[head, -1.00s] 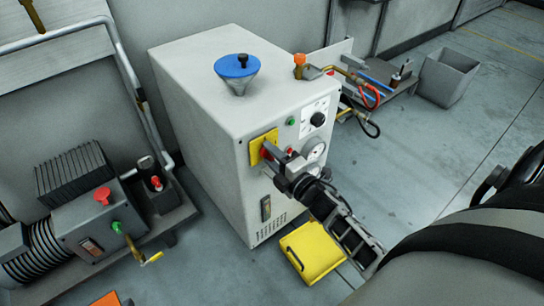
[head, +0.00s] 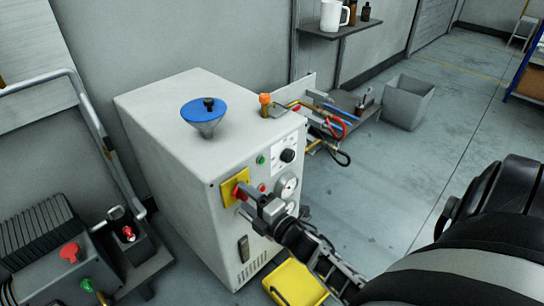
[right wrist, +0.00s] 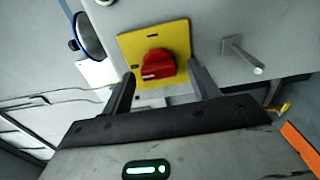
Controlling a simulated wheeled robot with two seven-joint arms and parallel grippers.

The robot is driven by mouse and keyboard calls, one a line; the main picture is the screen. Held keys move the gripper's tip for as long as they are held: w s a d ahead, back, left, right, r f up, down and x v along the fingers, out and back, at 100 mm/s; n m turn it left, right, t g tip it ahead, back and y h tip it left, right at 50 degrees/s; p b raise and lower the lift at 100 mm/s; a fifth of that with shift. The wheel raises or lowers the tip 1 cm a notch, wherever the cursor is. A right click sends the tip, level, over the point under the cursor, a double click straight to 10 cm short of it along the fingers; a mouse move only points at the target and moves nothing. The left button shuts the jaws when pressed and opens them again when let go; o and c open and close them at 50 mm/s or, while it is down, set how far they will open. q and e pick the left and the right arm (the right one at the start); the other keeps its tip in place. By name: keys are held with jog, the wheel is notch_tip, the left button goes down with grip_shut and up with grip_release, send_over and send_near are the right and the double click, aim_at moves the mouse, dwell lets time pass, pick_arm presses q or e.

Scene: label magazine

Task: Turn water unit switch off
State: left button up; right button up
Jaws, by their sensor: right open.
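The water unit (head: 165,145) is a pale grey cabinet against the wall. Its switch is a red rotary knob (right wrist: 153,65) on a yellow plate (right wrist: 178,36) on the front panel. The yellow plate (head: 229,188) shows in the head view, with the knob mostly hidden by my gripper. My right gripper (head: 246,191) is at the switch. In the right wrist view my right gripper (right wrist: 162,70) is open, with one finger either side of the knob. I cannot tell if the fingers touch it. My left gripper is out of view.
A blue-topped funnel (head: 204,115) and an orange-capped fitting (head: 265,103) are on top of the cabinet. A yellow case (head: 293,285) lies on the floor below my right arm. A grey machine (head: 62,262) stands at left. Floor to the right is open.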

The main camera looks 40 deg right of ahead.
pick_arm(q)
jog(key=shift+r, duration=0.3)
pick_arm(e)
jog(key=s+d, duration=0.1)
jog(key=s, duration=1.3)
jog(key=shift+s, duration=0.35)
pick_arm(q)
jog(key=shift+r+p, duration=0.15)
jog(key=shift+p, duration=0.15)
pick_arm(e)
jog(key=shift+r, duration=0.1)
pick_arm(q)
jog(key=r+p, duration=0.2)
jog(key=p, duration=0.2)
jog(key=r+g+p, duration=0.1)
jog(key=p, duration=0.4)
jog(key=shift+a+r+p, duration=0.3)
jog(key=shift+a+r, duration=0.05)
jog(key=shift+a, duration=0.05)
pick_arm(e)
jog(key=s+a+r+m+g+y, duration=0.1)
jog(key=a+r+m+g, duration=0.2)
jog(key=a+m, duration=0.5)
jog(key=a+r+m+g, duration=0.4)
jog(key=a+r+m, duration=0.1)
jog(key=a+m, duration=0.4)
jog(key=shift+s+r+y, duration=0.2)
jog(key=shift+s+y, duration=0.2)
